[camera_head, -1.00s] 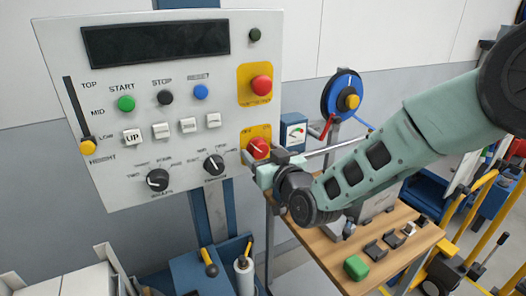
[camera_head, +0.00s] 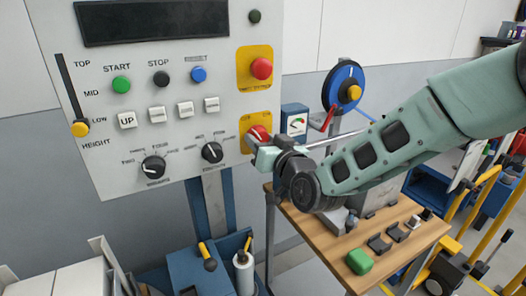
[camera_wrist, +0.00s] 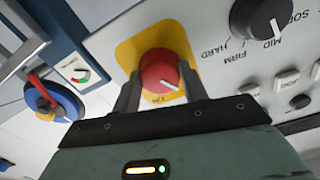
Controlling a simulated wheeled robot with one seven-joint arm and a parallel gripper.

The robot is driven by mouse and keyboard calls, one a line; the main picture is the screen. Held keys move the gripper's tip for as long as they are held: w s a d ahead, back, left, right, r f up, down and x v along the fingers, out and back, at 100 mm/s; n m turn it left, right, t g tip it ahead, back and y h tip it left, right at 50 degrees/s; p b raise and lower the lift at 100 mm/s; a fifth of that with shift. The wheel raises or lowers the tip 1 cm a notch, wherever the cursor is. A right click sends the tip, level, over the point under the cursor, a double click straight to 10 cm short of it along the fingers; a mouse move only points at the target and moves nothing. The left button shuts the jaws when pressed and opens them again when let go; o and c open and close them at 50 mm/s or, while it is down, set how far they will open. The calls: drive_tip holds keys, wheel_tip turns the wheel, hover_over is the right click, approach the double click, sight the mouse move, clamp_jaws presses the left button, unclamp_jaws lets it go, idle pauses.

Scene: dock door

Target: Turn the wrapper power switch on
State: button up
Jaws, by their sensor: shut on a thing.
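The power switch is a red rotary knob (camera_head: 258,133) on a yellow plate at the lower right of the grey control panel (camera_head: 105,180). My gripper (camera_head: 259,146) is at this knob and covers its lower part in the head view. In the wrist view, the two dark fingers of my gripper (camera_wrist: 163,88) stand on either side of the red knob (camera_wrist: 158,68) and are shut on it. A white pointer line on the knob slants toward the lower right there. The small label by the knob is too small to read surely.
A red mushroom button (camera_head: 262,69) sits on another yellow plate above. Dark dials (camera_head: 212,152), white keys and coloured buttons lie to the left. A blue reel (camera_head: 343,90) and a wooden table (camera_head: 320,238) with small parts stand to the right.

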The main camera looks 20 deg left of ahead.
drive_tip(key=shift+m+b, duration=7.6)
drive_tip(key=shift+b, duration=0.75)
drive_tip(key=o, duration=1)
